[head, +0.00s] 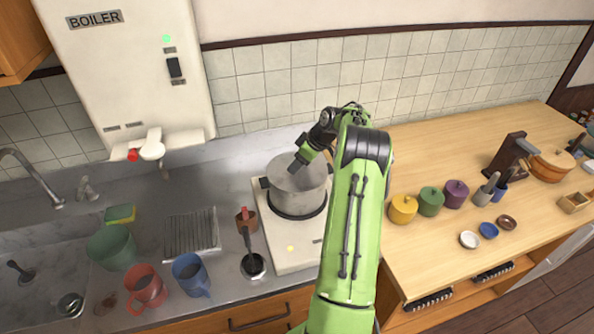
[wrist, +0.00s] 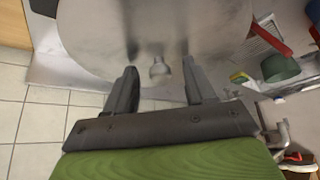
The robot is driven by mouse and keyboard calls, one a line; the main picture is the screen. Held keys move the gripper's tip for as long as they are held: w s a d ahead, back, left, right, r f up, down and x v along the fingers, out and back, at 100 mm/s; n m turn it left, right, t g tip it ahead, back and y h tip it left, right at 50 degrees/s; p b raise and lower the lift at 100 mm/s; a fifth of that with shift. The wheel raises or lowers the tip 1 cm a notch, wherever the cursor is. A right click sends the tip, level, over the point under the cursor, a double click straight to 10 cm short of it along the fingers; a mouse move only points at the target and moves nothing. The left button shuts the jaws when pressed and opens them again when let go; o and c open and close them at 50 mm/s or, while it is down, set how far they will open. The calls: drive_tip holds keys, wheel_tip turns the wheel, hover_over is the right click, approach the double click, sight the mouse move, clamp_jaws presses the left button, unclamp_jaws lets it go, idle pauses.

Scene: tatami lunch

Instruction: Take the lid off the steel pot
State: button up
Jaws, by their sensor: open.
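The steel pot (head: 296,202) stands on the white stove (head: 285,250) in the head view. Its steel lid (head: 287,177) is on it; in the wrist view the lid (wrist: 110,45) fills the top of the picture. The lid's small round knob (wrist: 160,69) shows between and a little beyond my fingertips. My gripper (wrist: 162,78) is open, with one finger on each side of the knob line, and holds nothing. In the head view my gripper (head: 297,165) is over the lid. I cannot tell whether the fingers touch the lid.
Left of the stove are a drying rack (head: 191,233), a red jug (head: 146,288), a blue jug (head: 190,274) and a ladle (head: 253,264). Yellow (head: 403,209), green and purple lidded pots stand on the wooden counter (head: 440,260) at right. A boiler (head: 130,70) hangs on the wall.

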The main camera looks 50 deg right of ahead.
drive_tip(key=shift+s+r, duration=0.1)
drive_tip(key=shift+c, duration=0.6)
clamp_jaws()
wheel_tip(320, 180, up, 10)
drive_tip(key=p, duration=0.1)
